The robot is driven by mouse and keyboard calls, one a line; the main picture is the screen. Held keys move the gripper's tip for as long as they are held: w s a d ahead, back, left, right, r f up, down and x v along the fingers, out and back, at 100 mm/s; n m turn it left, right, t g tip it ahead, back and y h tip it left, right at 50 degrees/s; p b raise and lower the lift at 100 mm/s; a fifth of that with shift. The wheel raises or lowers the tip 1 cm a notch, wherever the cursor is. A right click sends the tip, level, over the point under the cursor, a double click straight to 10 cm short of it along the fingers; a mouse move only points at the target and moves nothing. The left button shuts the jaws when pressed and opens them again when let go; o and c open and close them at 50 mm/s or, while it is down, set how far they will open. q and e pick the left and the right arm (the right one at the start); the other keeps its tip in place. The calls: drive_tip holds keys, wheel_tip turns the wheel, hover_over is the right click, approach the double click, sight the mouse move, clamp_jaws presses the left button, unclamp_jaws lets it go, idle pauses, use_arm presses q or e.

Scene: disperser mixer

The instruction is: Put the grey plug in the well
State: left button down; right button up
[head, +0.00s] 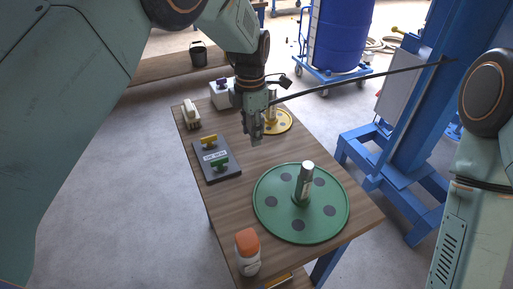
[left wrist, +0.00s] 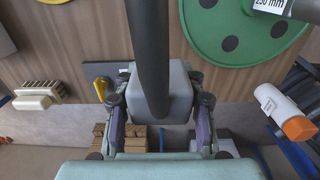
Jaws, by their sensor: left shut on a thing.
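My left gripper (head: 257,127) is above the wooden table, to the right of the dark plug board. It is shut on the grey plug (head: 256,139), which points down and appears clear of the tabletop. In the left wrist view the grey plug (left wrist: 180,90) sits between the two fingers of my left gripper (left wrist: 160,125), partly covered by a dark rod. My right gripper is not in view.
A green disc with an upright metal post (head: 265,211) fills the near right of the table (head: 182,125). A white bottle with an orange cap (head: 247,255) stands at the front. A yellow disc (head: 284,126) lies behind. A thin dark rod (head: 365,77) crosses right toward the blue column.

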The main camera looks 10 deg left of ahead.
use_arm(q)
drive_tip(key=f, duration=0.4)
drive_tip(key=shift+s+d+f, duration=0.1)
drive_tip(key=shift+s+f, duration=0.15)
wheel_tip(320, 180, down, 2)
drive_tip(key=shift+f, duration=0.1)
wheel_tip(320, 180, down, 2)
drive_tip(key=shift+f, duration=0.3)
drive_tip(key=shift+w, duration=0.1)
drive_tip(key=shift+f, duration=0.1)
drive_tip(key=shift+f, duration=0.15)
drive_tip(key=c, duration=0.9)
unclamp_jaws()
drive_tip(key=shift+o, duration=0.5)
